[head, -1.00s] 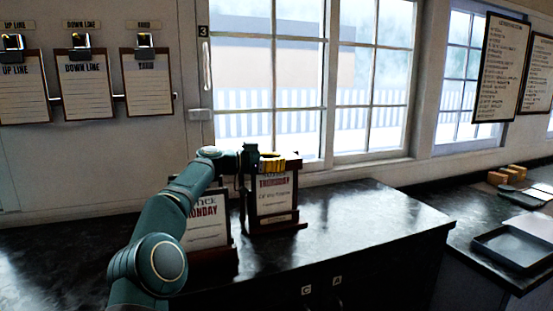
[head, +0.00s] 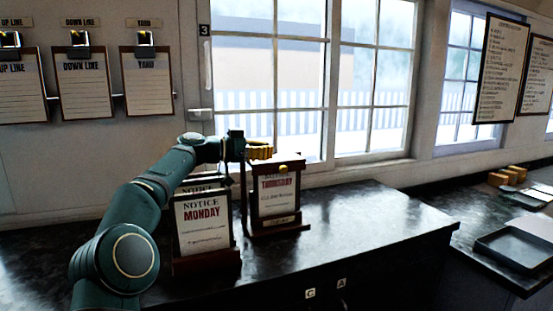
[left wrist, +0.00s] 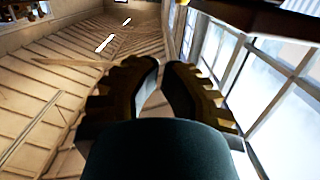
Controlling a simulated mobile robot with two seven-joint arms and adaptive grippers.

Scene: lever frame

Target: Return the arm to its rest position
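My left arm (head: 140,205) reaches in from the lower left of the head view, in front of the left wall. My left gripper (head: 262,152), with yellow ridged fingers, is in the air near the top of the Thursday notice stand (head: 279,202). I cannot tell whether it touches the stand's top. In the left wrist view the gripper's two fingers (left wrist: 161,68) lean together with only a narrow slit between the tips. Nothing shows held between them. My right arm and gripper are not in view.
The Monday notice stand (head: 203,224) stands left of the Thursday one on a dark counter (head: 360,215). Several clipboards (head: 84,90) hang on the left wall. A window (head: 270,90) is behind. A dark tray (head: 515,246) lies on the right counter. The first counter's right part is clear.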

